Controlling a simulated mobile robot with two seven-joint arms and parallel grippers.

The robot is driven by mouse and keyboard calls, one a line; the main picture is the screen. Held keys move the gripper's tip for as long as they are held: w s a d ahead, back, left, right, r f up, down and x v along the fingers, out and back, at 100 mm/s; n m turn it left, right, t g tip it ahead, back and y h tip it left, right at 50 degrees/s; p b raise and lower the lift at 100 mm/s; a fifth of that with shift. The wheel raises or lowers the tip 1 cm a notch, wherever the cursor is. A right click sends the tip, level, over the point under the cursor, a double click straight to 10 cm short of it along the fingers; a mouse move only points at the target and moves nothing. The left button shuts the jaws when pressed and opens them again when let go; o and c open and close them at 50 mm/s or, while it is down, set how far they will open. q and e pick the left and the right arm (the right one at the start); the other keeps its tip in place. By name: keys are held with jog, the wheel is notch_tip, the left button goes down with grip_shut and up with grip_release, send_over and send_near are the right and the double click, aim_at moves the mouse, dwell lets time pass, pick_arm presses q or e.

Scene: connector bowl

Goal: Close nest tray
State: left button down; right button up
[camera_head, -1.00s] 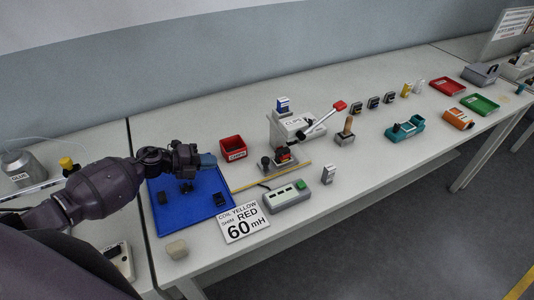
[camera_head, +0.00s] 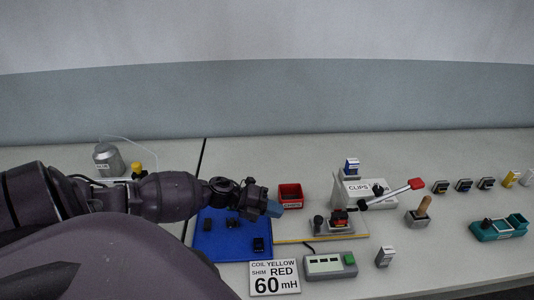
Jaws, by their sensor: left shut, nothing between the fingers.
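My left gripper (camera_head: 274,209) is shut and empty, its blue-grey fingertips above the table by the upper right edge of the blue mat. No label marks the nest tray. The likeliest piece is the low grey nest (camera_head: 345,229), with a red and black part (camera_head: 339,218) on it and a dark round knob (camera_head: 319,223) at its left. It sits in front of the white CLIPS press (camera_head: 352,190), right of my fingertips and apart from them. I cannot tell how far its tray stands out. My right gripper is out of view.
The blue mat (camera_head: 210,248) holds several dark parts. A small red bin (camera_head: 290,196) stands just beyond my fingertips. A yellow strip (camera_head: 296,240), a grey box with a green button (camera_head: 322,266) and a printed card (camera_head: 274,286) lie nearer.

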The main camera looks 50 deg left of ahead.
pick_arm(q)
jog(key=x, duration=0.5)
jog(key=r+p+x, duration=0.1)
jog(key=x, duration=0.1)
jog(key=shift+w+d+f, duration=0.1)
jog(key=shift+w+d, duration=0.25)
jog(key=shift+d, duration=0.05)
jog(key=shift+w+d, duration=0.2)
jog(key=shift+d, duration=0.05)
jog(key=shift+w+d, duration=0.95)
jog(key=shift+w, duration=0.2)
jog(key=shift+w+d+p, duration=0.3)
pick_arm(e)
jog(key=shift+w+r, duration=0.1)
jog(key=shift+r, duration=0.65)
pick_arm(q)
jog(key=shift+a, duration=0.1)
